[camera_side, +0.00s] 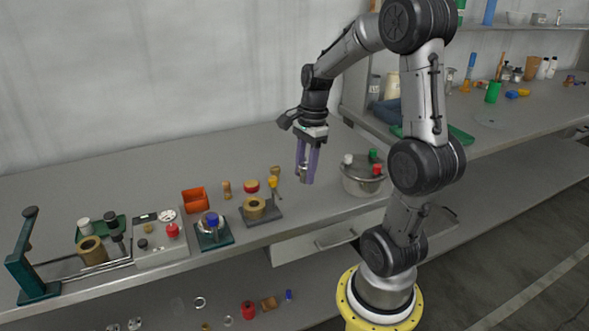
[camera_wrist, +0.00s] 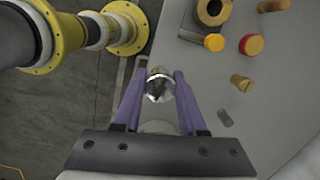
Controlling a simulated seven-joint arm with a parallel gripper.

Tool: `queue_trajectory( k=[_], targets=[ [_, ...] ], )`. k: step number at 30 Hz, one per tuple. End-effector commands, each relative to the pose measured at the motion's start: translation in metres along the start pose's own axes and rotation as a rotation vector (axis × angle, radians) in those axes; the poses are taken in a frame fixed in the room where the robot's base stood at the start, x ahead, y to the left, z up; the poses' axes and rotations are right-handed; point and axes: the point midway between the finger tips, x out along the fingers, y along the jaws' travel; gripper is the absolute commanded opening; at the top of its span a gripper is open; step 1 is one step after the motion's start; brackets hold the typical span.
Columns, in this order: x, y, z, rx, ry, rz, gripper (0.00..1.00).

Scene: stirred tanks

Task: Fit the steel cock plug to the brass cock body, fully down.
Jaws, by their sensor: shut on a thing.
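The steel cock plug (camera_wrist: 159,90) is a shiny round piece between the purple fingers of my gripper (camera_wrist: 158,76) in the wrist view. In the side view my gripper (camera_side: 304,176) is shut on it and holds it in the air above the bench, pointing down. The brass cock body (camera_side: 256,208) appears to be the brass ring on a dark grey plate, to the left of and below my gripper. Part of it shows at the top of the wrist view (camera_wrist: 213,10), apart from the plug. Its bore faces up.
A lidded steel pot (camera_side: 362,178) stands right of my gripper. Near the brass body are a yellow-topped piece (camera_side: 272,182), a red-topped knob (camera_side: 251,186) and a small brass piece (camera_wrist: 241,83). An orange bin (camera_side: 195,200) and a blue-topped fixture (camera_side: 212,230) stand further left.

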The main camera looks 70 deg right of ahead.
Motion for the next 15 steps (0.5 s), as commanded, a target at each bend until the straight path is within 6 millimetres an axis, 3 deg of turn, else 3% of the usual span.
queue_trajectory(
  k=[7,11,15],
  targets=[
    [-0.009,0.017,0.002,0.029,0.000,-0.004,0.00],
    [-0.017,-0.008,0.007,0.073,0.000,-0.008,0.00],
    [-0.014,-0.049,0.033,0.057,0.000,-0.005,0.00]
  ],
)
